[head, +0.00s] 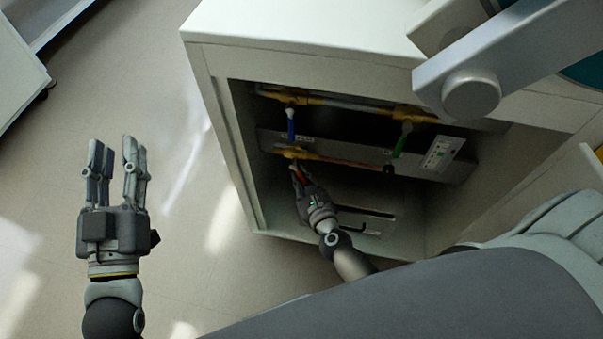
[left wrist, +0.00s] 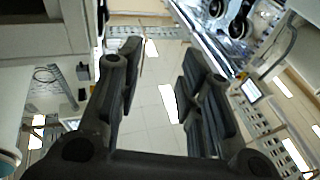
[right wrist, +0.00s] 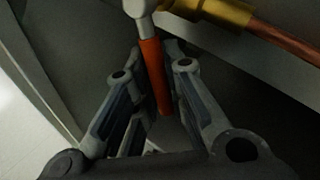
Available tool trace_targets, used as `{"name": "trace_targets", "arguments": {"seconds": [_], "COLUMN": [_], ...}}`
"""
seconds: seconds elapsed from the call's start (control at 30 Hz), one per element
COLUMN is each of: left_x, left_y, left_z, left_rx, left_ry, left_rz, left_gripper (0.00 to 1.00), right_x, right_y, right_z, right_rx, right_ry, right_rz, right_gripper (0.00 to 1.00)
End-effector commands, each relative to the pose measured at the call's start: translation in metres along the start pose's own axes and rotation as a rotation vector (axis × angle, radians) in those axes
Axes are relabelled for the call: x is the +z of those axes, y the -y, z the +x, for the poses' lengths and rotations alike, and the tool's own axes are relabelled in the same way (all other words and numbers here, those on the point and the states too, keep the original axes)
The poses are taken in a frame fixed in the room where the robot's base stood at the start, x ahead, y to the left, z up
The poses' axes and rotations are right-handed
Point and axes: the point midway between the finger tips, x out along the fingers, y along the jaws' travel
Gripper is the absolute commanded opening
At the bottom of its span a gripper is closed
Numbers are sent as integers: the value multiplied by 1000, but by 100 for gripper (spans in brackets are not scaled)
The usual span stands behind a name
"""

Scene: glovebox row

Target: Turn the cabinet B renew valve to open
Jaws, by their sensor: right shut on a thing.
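The cabinet (head: 222,59) is white with an open front, and my right arm reaches into it. Inside, a valve with a red handle (head: 302,174) sits on a brass fitting at the left end of a copper pipe. My right gripper (head: 303,178) is at this handle. In the right wrist view the red handle (right wrist: 153,75) lies between the fingers of my right gripper (right wrist: 158,95), which is shut on it. My left gripper (head: 117,160) is open and empty, out over the floor left of the cabinet.
A blue valve handle (head: 291,125) and a green valve handle (head: 400,145) hang from the upper yellow fittings (head: 310,99). A labelled panel (head: 440,152) is at the right. The cabinet's side walls and top edge surround my right arm. The floor (head: 165,120) at left is clear.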

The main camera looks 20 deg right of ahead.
Motion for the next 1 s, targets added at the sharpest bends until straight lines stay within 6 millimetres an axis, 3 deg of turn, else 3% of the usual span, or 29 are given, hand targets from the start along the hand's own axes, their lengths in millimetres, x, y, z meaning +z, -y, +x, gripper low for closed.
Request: {"name": "trace_targets", "arguments": {"seconds": [0.27,0.5,0.8,1.0], "left_x": [71,120,150,156], "left_y": [11,20,26,28], "left_z": [-24,-72,-134,-161], "left_rx": [-25,-46,-69,-77], "left_ry": [428,780,1108,1232], "left_rz": [9,10,5,2], "left_gripper": [35,35,35,35], "right_x": [3,3,2,2], "right_y": [4,6,8,8], "right_z": [-3,-5,-6,-6], "right_rx": [1,2,1,1], "right_ry": [-34,-61,-86,-95], "right_rz": [-49,-88,-127,-141], "right_gripper": [0,0,0,0]}}
